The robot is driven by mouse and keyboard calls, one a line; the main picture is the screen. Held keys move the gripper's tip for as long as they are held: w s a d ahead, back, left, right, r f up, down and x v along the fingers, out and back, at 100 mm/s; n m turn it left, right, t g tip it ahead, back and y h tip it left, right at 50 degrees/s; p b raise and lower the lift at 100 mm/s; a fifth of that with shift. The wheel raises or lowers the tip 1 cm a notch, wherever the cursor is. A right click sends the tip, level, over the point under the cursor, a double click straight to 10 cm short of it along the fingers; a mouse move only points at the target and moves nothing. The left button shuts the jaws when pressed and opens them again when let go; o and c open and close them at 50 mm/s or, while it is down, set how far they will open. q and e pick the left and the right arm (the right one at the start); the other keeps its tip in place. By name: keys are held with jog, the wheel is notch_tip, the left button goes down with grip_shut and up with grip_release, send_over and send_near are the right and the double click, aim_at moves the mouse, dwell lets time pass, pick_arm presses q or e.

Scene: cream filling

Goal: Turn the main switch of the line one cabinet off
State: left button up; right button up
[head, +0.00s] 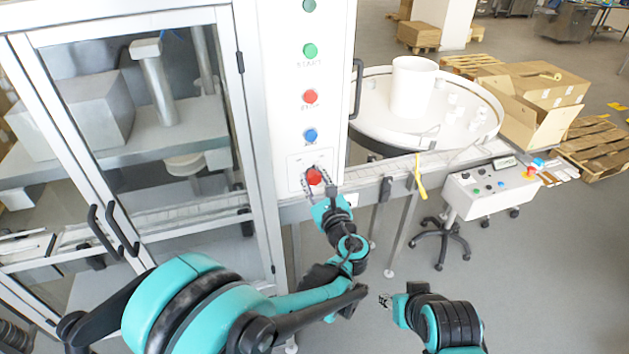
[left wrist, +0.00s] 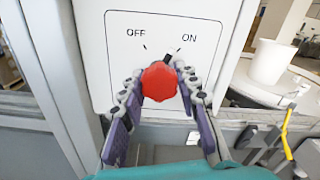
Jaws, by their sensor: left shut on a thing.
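The main switch is a red knob (head: 314,176) low on the white cabinet panel (head: 299,131). In the left wrist view the red knob (left wrist: 160,81) sits on a plate (left wrist: 127,45) marked OFF at upper left and ON at upper right. Its black pointer (left wrist: 168,58) is turned toward ON. My left gripper (head: 319,182) has its fingers on both sides of the knob and is shut on it. My right gripper (head: 385,300) is apart from the cabinet, lower right in the head view; its fingers are too small to judge.
Above the knob are a blue button (head: 310,135), a red button (head: 310,97) and a green button (head: 310,51). A glass cabinet door with black handles (head: 108,230) is at left. A round table (head: 365,118) and a control box on a stand (head: 490,193) are at right.

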pick_arm(q)
jog(key=n+b, duration=0.1)
jog(key=n, duration=0.4)
jog(key=shift+b, duration=0.3)
jog(key=n+b, duration=0.1)
jog(key=n, duration=0.5)
jog(key=shift+n, duration=0.3)
jog(key=o, duration=1.2)
jog(key=v, duration=0.7)
jog(key=shift+s+d+r, duration=0.1)
jog(key=shift+s, duration=0.1)
